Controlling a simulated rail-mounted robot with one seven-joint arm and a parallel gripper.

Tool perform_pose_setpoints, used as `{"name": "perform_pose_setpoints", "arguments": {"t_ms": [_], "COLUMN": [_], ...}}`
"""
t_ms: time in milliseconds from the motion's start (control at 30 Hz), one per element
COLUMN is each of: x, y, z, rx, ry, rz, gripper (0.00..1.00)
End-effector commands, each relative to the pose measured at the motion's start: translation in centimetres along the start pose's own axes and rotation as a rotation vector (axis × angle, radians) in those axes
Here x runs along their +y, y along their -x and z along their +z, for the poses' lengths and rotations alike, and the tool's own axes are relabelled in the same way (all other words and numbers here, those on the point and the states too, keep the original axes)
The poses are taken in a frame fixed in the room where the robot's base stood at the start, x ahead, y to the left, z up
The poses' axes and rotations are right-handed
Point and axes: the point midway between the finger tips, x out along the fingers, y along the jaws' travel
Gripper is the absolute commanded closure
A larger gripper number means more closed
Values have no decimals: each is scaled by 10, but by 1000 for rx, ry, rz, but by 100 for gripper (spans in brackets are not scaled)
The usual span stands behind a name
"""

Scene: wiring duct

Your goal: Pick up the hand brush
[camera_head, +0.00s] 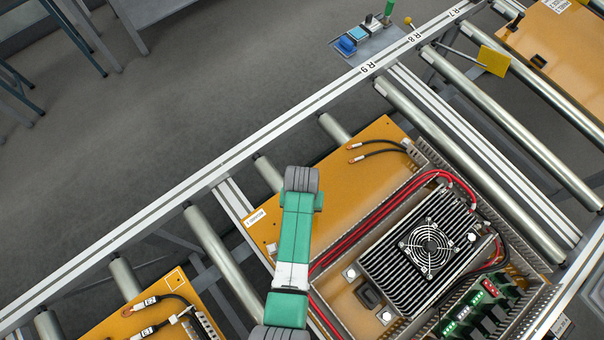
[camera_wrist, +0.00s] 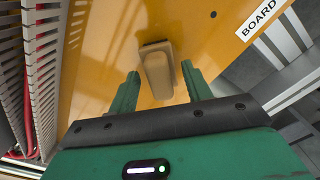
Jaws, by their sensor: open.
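The hand brush (camera_wrist: 158,72) shows in the wrist view as a tan block with rounded edges and a dark strip along its far edge. It is at the orange board (camera_wrist: 110,40). My gripper (camera_wrist: 160,76) is open, its two green fingers pointing toward the board. The brush appears in the gap between the fingers, closer to the left one in depthless view; I cannot tell how far the fingertips are above the board. In the head view my green arm covers this part of the board, and I cannot make out the brush or the fingers there.
Grey slotted wiring duct (camera_wrist: 42,75) with red cables runs along the left in the wrist view. In the head view, a finned black unit with a fan (camera_head: 428,247) and green terminal modules (camera_head: 470,318) sit right of my arm. A rail (camera_head: 215,177) crosses behind.

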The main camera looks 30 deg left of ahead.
Motion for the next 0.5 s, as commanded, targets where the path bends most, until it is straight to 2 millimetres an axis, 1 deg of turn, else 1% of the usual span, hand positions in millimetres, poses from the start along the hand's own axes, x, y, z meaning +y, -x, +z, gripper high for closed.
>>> {"name": "perform_pose_setpoints", "arguments": {"t_ms": [33,233,367,400,467,500], "x": [0,0,0,0,0,0], "y": [-2,-2,-2,-2,-2,-2], "z": [0,0,0,0,0,0], "rx": [0,1,1,1,1,1], "ry": [0,0,0,0,0,0], "rz": [0,0,0,0,0,0], "gripper": [51,51,76,84,96,100]}}
